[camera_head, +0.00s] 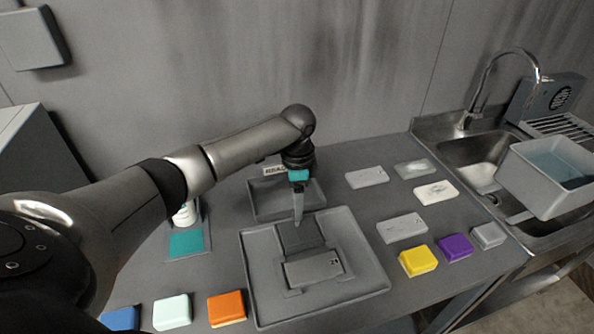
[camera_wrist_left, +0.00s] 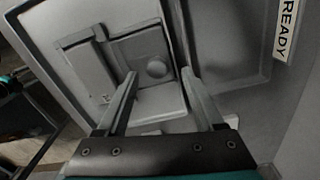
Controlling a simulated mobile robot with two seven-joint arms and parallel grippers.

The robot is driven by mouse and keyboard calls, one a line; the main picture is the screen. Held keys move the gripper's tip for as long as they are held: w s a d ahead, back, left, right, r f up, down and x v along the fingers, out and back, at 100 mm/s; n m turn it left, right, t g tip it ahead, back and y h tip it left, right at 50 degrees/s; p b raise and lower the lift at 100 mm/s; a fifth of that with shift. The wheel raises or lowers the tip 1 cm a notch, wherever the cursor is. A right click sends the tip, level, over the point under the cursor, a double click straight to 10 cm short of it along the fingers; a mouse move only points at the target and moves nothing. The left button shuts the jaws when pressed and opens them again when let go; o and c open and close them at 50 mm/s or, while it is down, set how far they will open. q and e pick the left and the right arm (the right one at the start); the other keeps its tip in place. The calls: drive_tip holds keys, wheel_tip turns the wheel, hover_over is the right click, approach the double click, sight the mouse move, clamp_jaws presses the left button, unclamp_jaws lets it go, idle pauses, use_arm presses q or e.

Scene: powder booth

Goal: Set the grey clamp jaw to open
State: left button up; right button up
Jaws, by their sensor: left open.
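A grey clamp fixture (camera_head: 313,268) lies on a grey square tray (camera_head: 258,292) in the middle of the table. It has a block with a small dark mark at the front and a flat plate (camera_head: 298,236) behind it. I cannot tell for certain which part is the jaw or how it is set. My left gripper (camera_head: 297,221) points down over the far part of the fixture. In the left wrist view the open fingers (camera_wrist_left: 158,100) are apart and empty. A recessed plate with a round knob (camera_wrist_left: 157,68) shows beyond them. My right gripper is out of view.
A shallow tray (camera_head: 262,209) labelled READY stands behind. Orange (camera_head: 226,308), white (camera_head: 171,312), blue, yellow (camera_head: 418,261) and purple (camera_head: 455,246) blocks lie in front and right. Several flat pale pieces lie back right, before a sink (camera_head: 470,165) with a grey tub (camera_head: 548,180).

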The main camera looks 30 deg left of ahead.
use_arm(q)
wheel_tip(320, 180, up, 13)
drive_tip(key=shift+f+p, duration=0.2)
drive_tip(key=shift+p, duration=0.2)
